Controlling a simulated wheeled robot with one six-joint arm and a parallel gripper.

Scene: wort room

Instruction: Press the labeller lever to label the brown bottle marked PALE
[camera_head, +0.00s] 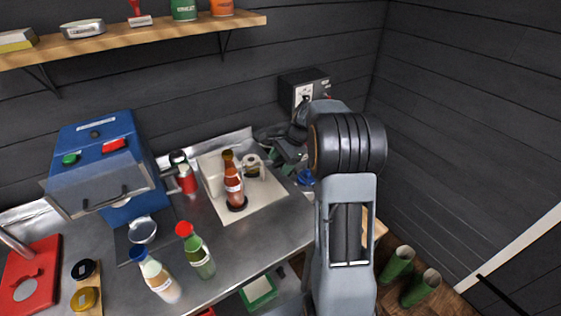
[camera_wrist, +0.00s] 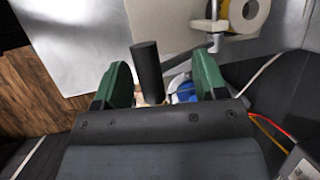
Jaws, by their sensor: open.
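The brown bottle (camera_head: 231,172) stands upright on a dark disc on the labeller's white base (camera_head: 272,199) in the head view. A pale patch shows on its side; its lettering is too small to read. The label roll (camera_head: 252,166) is behind it and also shows in the wrist view (camera_wrist: 243,14). In the wrist view, the labeller lever (camera_wrist: 186,60) is a metal rod ending in a black cylindrical grip (camera_wrist: 147,70). My gripper (camera_wrist: 160,72) is open, its green fingers on either side of that grip with gaps visible. In the head view my arm partly hides the lever.
A green bottle (camera_head: 198,252) and a pale bottle (camera_head: 158,278) stand at the counter's front. A red can (camera_head: 187,180) and a blue machine (camera_head: 103,160) are left of the labeller. A blue object (camera_head: 306,177) lies near my gripper. A wall box (camera_head: 305,88) is behind my arm.

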